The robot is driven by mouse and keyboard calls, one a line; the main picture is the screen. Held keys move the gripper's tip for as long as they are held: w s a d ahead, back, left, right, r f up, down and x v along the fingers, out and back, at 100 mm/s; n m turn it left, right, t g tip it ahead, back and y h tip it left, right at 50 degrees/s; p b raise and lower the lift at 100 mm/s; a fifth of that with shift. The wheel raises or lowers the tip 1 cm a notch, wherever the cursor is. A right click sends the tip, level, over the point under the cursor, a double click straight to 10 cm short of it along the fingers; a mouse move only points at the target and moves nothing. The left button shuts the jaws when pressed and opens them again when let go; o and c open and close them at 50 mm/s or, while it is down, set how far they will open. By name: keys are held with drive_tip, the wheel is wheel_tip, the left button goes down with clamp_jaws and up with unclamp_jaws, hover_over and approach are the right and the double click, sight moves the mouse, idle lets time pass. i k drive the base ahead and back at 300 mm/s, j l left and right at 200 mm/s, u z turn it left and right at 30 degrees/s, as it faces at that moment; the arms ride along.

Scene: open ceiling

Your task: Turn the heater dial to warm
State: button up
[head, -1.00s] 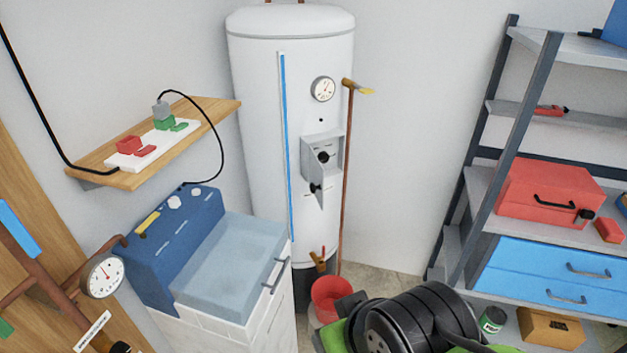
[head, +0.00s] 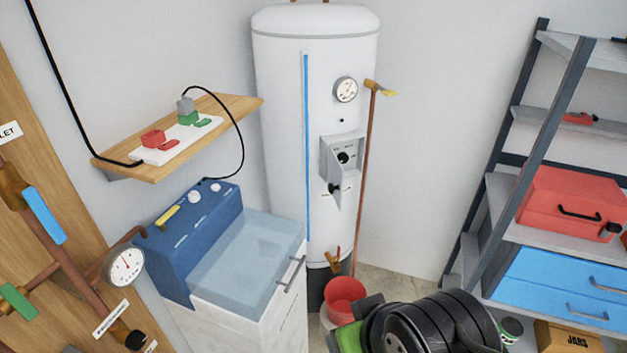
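The heater (head: 277,140) is a tall white cylinder against the back wall, with a blue stripe down its front. A round gauge (head: 345,89) is above the box. The black arm body at the lower right is mine. My gripper's fingers cannot be made out in the head view.
A red bucket (head: 345,296) is at the heater's foot. A grey rack (head: 560,130) with a red toolbox (head: 560,203) stands right. Pipes (head: 45,275) are at left.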

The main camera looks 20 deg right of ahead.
sight(342, 157)
drive_tip(key=i+l+u, duration=0.15)
drive_tip(key=l+u, duration=0.2)
drive_tip(key=i+l+u, duration=0.15)
drive_tip(key=l+u, duration=0.15)
drive_tip(key=l, duration=0.2)
drive_tip(key=l+u, duration=0.35)
drive_tip(key=i+l, duration=0.05)
drive_tip(key=l, duration=0.05)
